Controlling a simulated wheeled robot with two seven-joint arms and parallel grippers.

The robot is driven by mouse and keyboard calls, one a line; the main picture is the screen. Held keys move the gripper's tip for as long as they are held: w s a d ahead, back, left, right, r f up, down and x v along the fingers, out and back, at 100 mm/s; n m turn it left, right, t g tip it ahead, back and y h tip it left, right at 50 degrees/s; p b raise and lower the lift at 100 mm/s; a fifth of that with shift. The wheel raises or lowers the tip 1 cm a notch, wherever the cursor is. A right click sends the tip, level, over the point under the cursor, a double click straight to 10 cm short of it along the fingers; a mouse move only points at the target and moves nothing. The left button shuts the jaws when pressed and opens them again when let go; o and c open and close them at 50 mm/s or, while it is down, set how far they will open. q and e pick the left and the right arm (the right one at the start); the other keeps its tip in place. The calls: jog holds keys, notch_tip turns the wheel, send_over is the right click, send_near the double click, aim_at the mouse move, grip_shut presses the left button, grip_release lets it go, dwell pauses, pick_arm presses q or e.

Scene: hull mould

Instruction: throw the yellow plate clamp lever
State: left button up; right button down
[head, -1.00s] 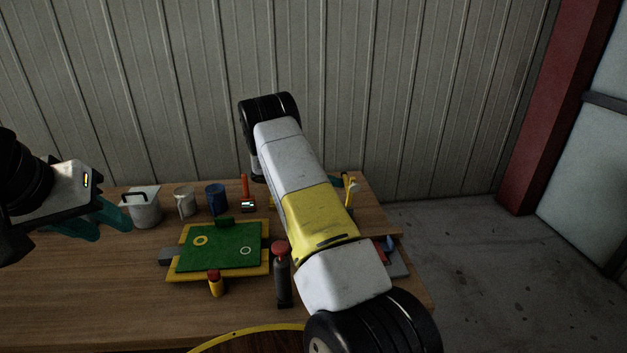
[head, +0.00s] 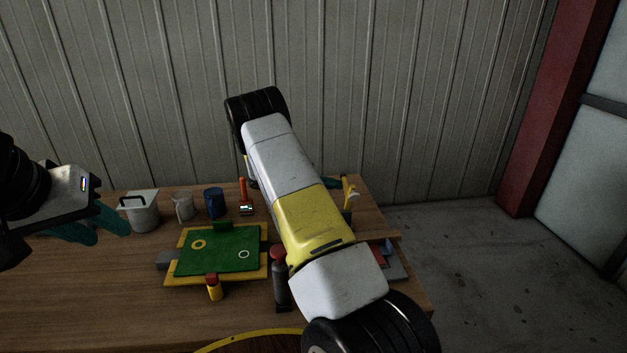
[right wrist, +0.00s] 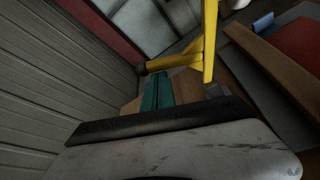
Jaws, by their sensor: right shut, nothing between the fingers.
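The yellow lever (head: 350,194) stands upright at the right rear of the table, just right of my right forearm. In the right wrist view the yellow lever (right wrist: 210,42) is large and close, with a side bar reaching left to a dark end. My right gripper (right wrist: 158,92) has its teal fingers together and empty, just below that side bar; contact cannot be told. In the head view my right arm hides most of this gripper, leaving a teal tip (head: 331,183) left of the lever. My left gripper (head: 100,225) hangs at the left; its finger gap is unclear.
A green plate (head: 218,262) lies on a yellow base in mid-table. Around it stand a red-topped dark cylinder (head: 280,283), a red-topped yellow post (head: 214,289), a blue mug (head: 214,203), a grey mug (head: 183,206) and a pale canister (head: 144,213). The left front table is clear.

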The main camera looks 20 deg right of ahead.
jog(key=s+a+r+m+t+h, duration=0.1)
jog(key=s+a+m+t+h, duration=0.1)
jog(key=s+m, duration=0.6)
jog(key=shift+r+m+t+h, duration=0.3)
jog(key=shift+m+t+h, duration=0.2)
dwell(0.4)
dwell(0.4)
jog(key=w, duration=0.4)
jog(key=s+a, duration=0.1)
jog(key=a, duration=0.8)
jog(key=shift+s, duration=0.15)
